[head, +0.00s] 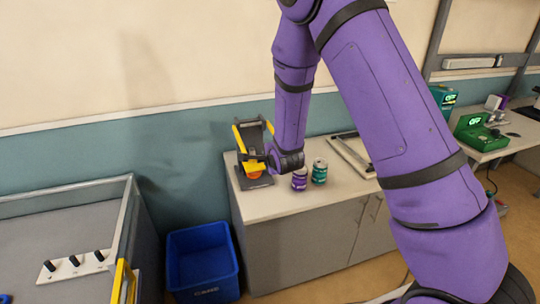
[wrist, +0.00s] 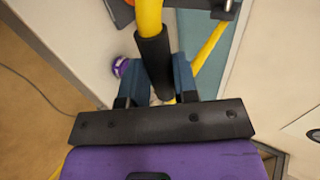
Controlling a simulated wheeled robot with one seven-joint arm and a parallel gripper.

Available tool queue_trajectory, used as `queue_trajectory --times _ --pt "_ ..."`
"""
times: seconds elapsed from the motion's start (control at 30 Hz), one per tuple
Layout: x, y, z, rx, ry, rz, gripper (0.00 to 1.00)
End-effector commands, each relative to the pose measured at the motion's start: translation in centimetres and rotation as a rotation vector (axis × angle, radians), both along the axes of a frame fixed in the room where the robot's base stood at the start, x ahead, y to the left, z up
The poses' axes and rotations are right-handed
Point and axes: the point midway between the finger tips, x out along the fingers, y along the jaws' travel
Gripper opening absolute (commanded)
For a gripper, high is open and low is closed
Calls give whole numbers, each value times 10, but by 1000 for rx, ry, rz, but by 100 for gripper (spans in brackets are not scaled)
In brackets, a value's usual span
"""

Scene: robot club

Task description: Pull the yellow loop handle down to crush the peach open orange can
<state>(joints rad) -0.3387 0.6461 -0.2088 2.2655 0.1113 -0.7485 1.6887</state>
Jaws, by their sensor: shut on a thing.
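The can crusher (head: 241,136) stands on the left end of the counter, with a dark frame and yellow arms. Its yellow loop handle (head: 251,165) slants toward my wrist. In the wrist view the handle's black grip (wrist: 154,62) lies between the blue fingers of my gripper (wrist: 158,78), which is shut on it. An orange can (head: 254,175) shows low in the crusher, partly hidden behind the handle. A bit of orange also shows at the top edge of the wrist view. In the head view my wrist hides the fingers.
A purple can (head: 299,180) and a teal can (head: 319,172) stand on the counter (head: 282,204) just right of the crusher. A blue bin (head: 202,262) is on the floor left of the counter. A framed tray (head: 352,152) lies farther right.

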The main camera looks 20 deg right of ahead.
Motion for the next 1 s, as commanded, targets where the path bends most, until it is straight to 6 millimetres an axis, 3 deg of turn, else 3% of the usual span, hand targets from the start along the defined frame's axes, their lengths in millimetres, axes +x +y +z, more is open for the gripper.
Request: queue_trajectory --times 0.03,0.4,0.43,0.53,1.0 --pt "-5 0 -10 -4 25 0 0" --pt "-7 1 -12 -3 31 2 0" --pt "-7 1 -12 -3 31 2 30" --pt "-7 1 -12 -3 31 2 53" --pt "-11 1 -4 -2 23 1 53"
